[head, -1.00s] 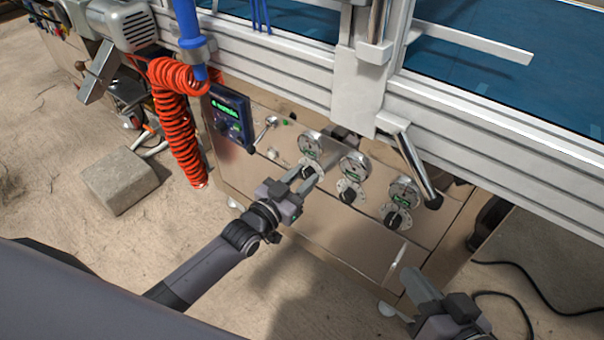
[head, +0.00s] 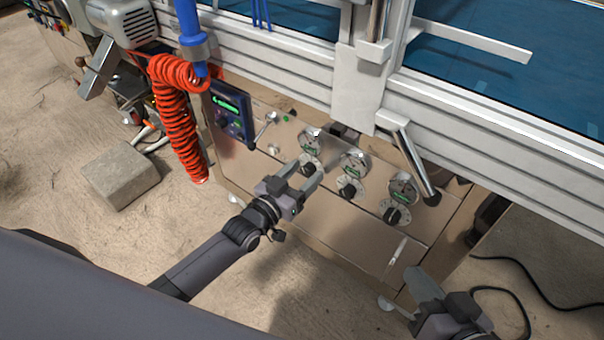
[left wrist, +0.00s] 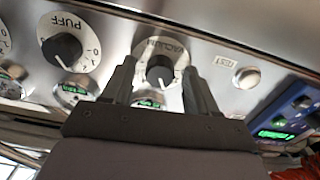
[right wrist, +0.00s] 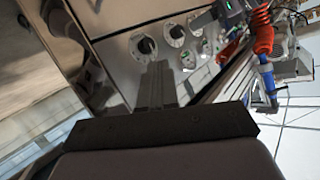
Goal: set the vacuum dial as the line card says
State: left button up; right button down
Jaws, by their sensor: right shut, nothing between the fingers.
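The vacuum dial (left wrist: 160,52), lettered VACUUM, appears upside down in the left wrist view. Its black knob (left wrist: 159,72) has a white pointer mark toward the picture's bottom; the value is too small to read. My left gripper (left wrist: 158,68) is open, its fingers on either side of the knob with visible gaps. In the head view, my left gripper (head: 309,170) reaches the leftmost dial (head: 309,164). My right gripper (head: 412,274) is shut and empty in front of the panel's lower right; it also shows in the right wrist view (right wrist: 158,68). I see no line card.
The PUFF dial (left wrist: 68,45) is beside the vacuum dial; another dial (head: 396,215) lies further right. Round gauges (head: 404,187) sit above the dials. A blue display unit (head: 230,110), toggle lever (head: 266,124) and red coiled hose (head: 176,130) are to the left.

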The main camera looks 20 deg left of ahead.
jog(key=shift+r, duration=0.1)
pick_arm(q)
jog(key=shift+s+a+p, duration=0.2)
jog(key=shift+s+p, duration=0.15)
jog(key=shift+s, duration=0.2)
jog(key=shift+p+v, duration=0.95)
jog(key=shift+v, duration=2)
pick_arm(e)
jog(key=shift+s+d+r+n+h, duration=0.1)
jog(key=shift+s+d+n+h, duration=0.05)
jog(key=shift+d+h, duration=0.3)
jog(key=shift+s+d+r+n+h, duration=0.15)
jog(key=shift+d+h, duration=0.1)
jog(key=shift+d, duration=0.3)
jog(key=shift+f, duration=0.1)
